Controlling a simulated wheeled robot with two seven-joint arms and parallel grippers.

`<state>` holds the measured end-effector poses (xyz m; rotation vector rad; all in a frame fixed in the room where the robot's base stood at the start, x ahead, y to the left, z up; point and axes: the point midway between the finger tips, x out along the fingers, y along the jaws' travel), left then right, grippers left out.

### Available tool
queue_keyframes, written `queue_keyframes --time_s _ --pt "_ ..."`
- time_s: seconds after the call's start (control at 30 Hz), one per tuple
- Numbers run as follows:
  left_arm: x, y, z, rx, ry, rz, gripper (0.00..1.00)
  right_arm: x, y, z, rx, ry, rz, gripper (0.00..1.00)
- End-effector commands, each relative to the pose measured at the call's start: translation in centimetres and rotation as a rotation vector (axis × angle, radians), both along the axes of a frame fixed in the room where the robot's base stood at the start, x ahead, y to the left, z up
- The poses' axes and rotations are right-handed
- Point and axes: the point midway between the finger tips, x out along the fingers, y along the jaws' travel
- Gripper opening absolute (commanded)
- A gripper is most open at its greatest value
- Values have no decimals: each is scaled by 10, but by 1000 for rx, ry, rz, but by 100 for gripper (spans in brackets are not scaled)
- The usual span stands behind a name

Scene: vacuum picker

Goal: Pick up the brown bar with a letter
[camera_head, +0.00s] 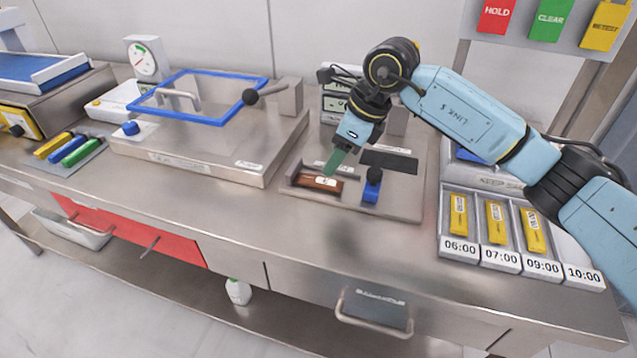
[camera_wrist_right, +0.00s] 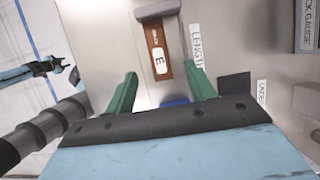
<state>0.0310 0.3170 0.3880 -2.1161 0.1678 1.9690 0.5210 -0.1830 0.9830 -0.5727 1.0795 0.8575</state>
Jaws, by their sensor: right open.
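The brown bar (camera_head: 318,183) lies in a shallow slot on a steel gauge plate (camera_head: 402,204). It has a white label, which shows the letter E in the right wrist view (camera_wrist_right: 158,52). My right gripper (camera_head: 336,162) hangs just above and behind the bar, its green finger pointing down. In the right wrist view the two green fingers (camera_wrist_right: 160,76) are spread apart with nothing between them. The bar lies beyond the fingertips, roughly centred between them, and looks untouched. My left gripper does not show.
A blue handled block (camera_head: 371,190) stands right of the bar. The vacuum machine with a blue-framed lid (camera_head: 197,120) is at left. Yellow bars lie in time-marked slots (camera_head: 486,257) at right. A drawer handle (camera_head: 374,320) sticks out in front. The bench front is clear.

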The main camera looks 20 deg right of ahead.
Motion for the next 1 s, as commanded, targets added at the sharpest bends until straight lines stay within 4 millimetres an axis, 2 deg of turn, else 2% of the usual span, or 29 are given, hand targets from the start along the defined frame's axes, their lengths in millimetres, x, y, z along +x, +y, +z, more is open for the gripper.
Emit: queue_keyframes --time_s 0.27,0.6,0.8,0.83,1.0 --pt "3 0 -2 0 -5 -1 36 3 7 -17 0 0 1 55" --pt "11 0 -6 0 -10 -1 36 12 24 -57 1 2 1 55" --pt "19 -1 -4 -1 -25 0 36 13 24 -58 1 -1 1 55" --pt "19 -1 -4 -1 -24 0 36 13 24 -58 0 -2 1 53" --pt "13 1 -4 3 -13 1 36 13 24 -57 0 0 0 31"
